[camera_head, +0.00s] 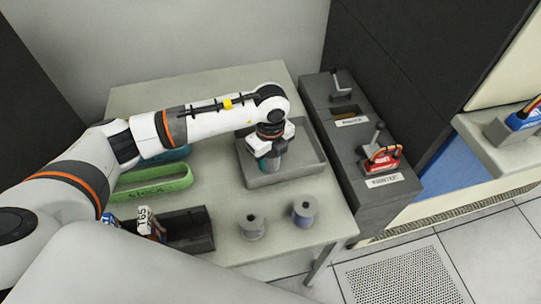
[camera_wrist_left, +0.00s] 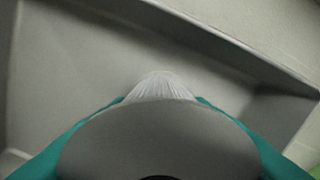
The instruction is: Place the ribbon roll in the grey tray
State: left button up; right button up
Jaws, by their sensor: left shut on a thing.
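My left gripper (camera_head: 270,160) points down inside the grey tray (camera_head: 310,165) on the table. It is shut on the ribbon roll (camera_head: 279,147), a grey-flanged spool that is largely hidden by the gripper in the head view. In the left wrist view, the roll's wide grey flange (camera_wrist_left: 155,140) fills the near middle, between the teal fingers (camera_wrist_left: 155,130), with pale ribbed winding beyond it. The tray floor (camera_wrist_left: 80,60) shows around it. I cannot tell whether the roll touches the tray floor. My right gripper is not in view.
Two more spools stand on the table in front of the tray, one left (camera_head: 251,227) and one right (camera_head: 304,211). A green tray (camera_head: 150,190) and a dark box (camera_head: 190,230) with cards lie left. A dark console (camera_head: 350,130) with levers stands right.

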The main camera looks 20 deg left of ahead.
pick_arm(q)
jog(key=shift+f, duration=0.15)
jog(key=o, duration=1)
jog(key=shift+o, duration=0.2)
notch_tip(320, 180, up, 12)
jog(key=shift+r+b, duration=0.25)
jog(key=shift+b, duration=0.15)
